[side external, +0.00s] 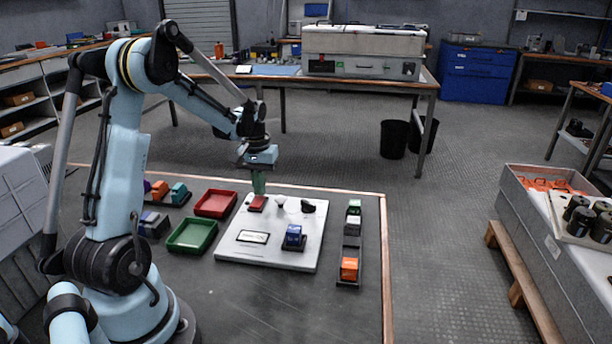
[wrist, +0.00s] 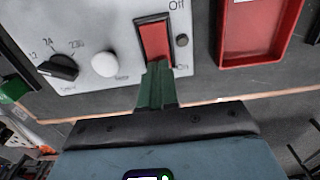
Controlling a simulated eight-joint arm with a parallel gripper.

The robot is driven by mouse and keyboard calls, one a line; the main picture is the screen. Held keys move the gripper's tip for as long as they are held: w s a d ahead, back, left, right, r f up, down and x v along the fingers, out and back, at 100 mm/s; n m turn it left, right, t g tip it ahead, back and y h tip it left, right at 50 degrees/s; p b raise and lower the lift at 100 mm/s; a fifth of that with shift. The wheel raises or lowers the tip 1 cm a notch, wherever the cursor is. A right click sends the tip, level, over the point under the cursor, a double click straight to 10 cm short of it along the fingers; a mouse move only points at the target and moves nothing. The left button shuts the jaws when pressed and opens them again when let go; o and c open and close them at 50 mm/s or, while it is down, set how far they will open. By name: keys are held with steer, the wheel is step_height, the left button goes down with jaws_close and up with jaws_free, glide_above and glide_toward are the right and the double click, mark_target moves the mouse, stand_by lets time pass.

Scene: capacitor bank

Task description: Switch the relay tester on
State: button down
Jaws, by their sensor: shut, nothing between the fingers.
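The relay tester is a white panel (side external: 235,254) on the dark table, and it also fills the upper wrist view (wrist: 105,20). Its red rocker switch (side external: 257,204) shows in the wrist view (wrist: 154,40), with "Off" lettered at its far end and "On" near my fingers. My gripper (side external: 259,190) points down over the switch. In the wrist view its green fingers (wrist: 158,68) are together and empty, with tips at the "On" end of the rocker. They hide that end, so I cannot tell whether they touch or press it.
On the panel are a white round lamp or button (wrist: 104,64), a black dial (wrist: 63,67), a display (side external: 253,237) and a blue relay (side external: 293,236). A red tray (side external: 215,204) and a green tray (side external: 192,237) lie left. A rack with an orange block (side external: 349,268) stands right.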

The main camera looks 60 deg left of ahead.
steer(key=shift+f, duration=0.4)
steer(key=shift+r, duration=3.5)
steer(key=s+d+r+m+t, duration=0.2)
steer(key=d+m+t, duration=0.1)
steer(key=d, duration=1)
steer(key=s+d+r+m+t, duration=0.2)
steer(key=d+m, duration=0.4)
steer(key=d, duration=0.7)
steer(key=shift+s+t, duration=0.55)
steer(key=shift+t, duration=0.55)
